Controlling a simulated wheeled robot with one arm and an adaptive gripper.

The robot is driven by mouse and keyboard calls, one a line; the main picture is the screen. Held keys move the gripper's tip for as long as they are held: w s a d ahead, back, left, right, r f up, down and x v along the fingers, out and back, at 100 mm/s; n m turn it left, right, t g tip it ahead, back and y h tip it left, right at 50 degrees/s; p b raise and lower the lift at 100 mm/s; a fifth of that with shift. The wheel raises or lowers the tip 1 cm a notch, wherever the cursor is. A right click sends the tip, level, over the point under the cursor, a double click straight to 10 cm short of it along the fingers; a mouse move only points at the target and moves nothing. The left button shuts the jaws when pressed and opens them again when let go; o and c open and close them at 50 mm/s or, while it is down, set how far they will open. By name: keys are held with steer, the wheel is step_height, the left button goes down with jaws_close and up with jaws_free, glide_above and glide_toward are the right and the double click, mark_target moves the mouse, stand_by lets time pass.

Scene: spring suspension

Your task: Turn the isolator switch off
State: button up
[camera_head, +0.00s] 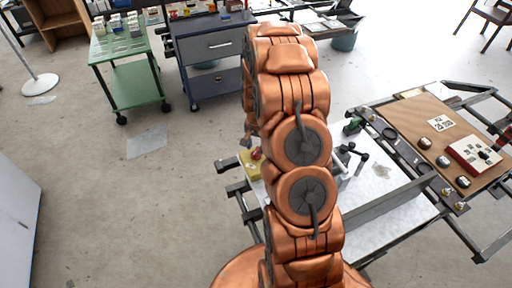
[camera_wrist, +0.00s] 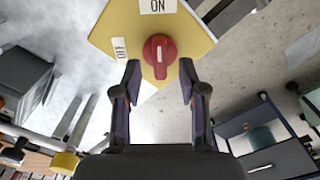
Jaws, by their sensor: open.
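The isolator switch is a yellow plate (camera_wrist: 195,38) with a round red knob (camera_wrist: 159,48) on its face. In the wrist view an ON label (camera_wrist: 157,5) sits above the knob and another small label (camera_wrist: 120,49) lies to its left. The knob's grip bar looks in line with the ON label. My gripper (camera_wrist: 160,82) is open, its fingers on either side of the knob's lower end; I cannot tell whether they touch it. In the head view the yellow plate (camera_head: 248,168) shows at the left end of a pale table, partly hidden by my arm.
The pale table (camera_head: 395,180) also carries a black clamp-like fixture (camera_head: 352,152). A brown board (camera_head: 415,118) with a red-and-white box (camera_head: 474,153) is at the right. A green cart (camera_head: 135,85) and a grey drawer cart (camera_head: 210,50) stand behind. Floor at left is mostly clear.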

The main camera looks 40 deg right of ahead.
steer(key=shift+f, duration=1.1)
jaws_close()
